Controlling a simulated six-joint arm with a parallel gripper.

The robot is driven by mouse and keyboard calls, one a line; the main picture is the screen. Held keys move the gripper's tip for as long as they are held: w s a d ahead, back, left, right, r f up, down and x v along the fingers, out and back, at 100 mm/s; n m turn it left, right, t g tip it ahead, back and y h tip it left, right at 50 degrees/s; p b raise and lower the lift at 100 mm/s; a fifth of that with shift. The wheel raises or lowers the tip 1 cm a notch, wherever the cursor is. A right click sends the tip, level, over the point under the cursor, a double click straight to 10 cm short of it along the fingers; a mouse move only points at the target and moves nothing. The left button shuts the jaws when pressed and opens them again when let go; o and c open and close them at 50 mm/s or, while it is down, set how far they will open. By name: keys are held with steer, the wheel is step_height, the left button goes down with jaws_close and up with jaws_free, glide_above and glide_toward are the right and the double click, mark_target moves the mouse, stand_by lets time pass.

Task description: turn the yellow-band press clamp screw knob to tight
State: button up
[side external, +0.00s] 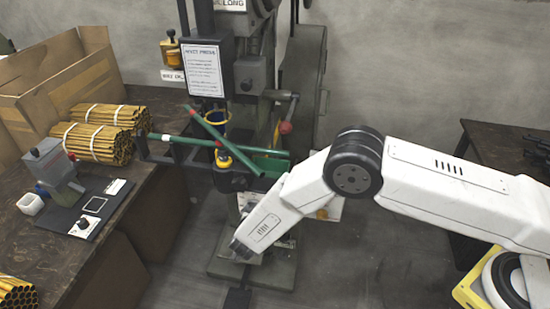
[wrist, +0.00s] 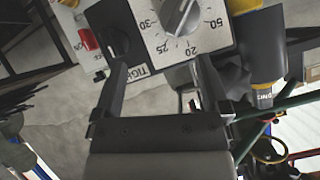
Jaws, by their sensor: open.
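In the wrist view a white dial plate (wrist: 157,38) with printed numbers carries a grey pointer knob (wrist: 180,16), cut by the top edge. A partly covered label starting "TIGH" (wrist: 141,72) is at its lower edge. A black knob (wrist: 115,43) sits left of the plate, by my left fingertip. I cannot tell which of the two knobs is the clamp screw. My gripper (wrist: 160,70) is open, with nothing held between its fingers. In the side view my gripper (side external: 243,250) points down-left in front of the press (side external: 255,75), and the knobs are hidden.
A red switch (wrist: 88,39) is left of the black knob. A dark cylinder with a yellow band (wrist: 263,95) stands close right of my right finger. Green bars (side external: 205,145) stick out from the press. A bench (side external: 60,235) with bundled yellow tubes (side external: 95,142) is at left.

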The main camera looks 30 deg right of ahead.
steer(key=t, duration=0.2)
glide_toward(238, 188)
steer(key=x, duration=0.2)
steer(key=shift+x, duration=4.15)
steer(key=c, duration=1.3)
